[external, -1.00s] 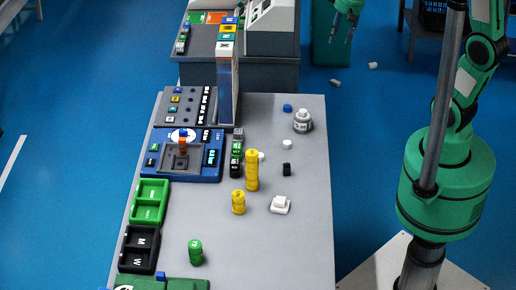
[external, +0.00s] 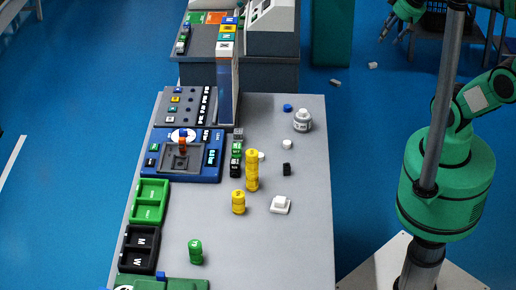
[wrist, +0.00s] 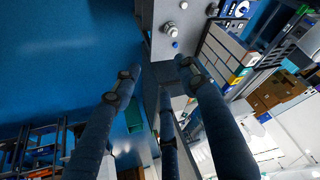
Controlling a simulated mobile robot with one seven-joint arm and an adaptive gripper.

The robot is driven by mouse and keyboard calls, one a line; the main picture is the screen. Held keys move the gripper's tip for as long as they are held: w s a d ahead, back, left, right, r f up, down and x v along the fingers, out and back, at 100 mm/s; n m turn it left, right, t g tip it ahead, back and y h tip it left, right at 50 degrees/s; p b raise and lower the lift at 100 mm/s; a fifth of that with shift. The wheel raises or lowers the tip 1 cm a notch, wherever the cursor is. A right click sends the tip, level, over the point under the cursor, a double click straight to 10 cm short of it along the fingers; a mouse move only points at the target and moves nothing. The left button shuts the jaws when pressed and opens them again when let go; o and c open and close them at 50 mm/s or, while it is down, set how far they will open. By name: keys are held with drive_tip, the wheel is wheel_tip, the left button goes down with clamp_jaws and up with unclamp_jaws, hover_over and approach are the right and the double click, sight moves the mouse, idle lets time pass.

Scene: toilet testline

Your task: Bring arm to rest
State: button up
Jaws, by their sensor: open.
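My arm is the green one at the right in the external view. The wrist view is tilted and shows part of the table with the white-and-grey jar beyond the fingers.
The table holds a yellow stack (external: 252,170), a jar (external: 302,120), a blue device (external: 208,172), a green tray (external: 150,201) and a black tray (external: 139,250). A second workstation (external: 240,70) stands behind it. Small pieces (external: 335,83) lie on the floor. A dark shelf (external: 432,45) is near my gripper.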

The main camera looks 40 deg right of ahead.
idle(0.3)
wheel_tip(320, 180, down, 5)
drive_tip(key=b, duration=0.5)
drive_tip(key=shift+f, duration=0.2)
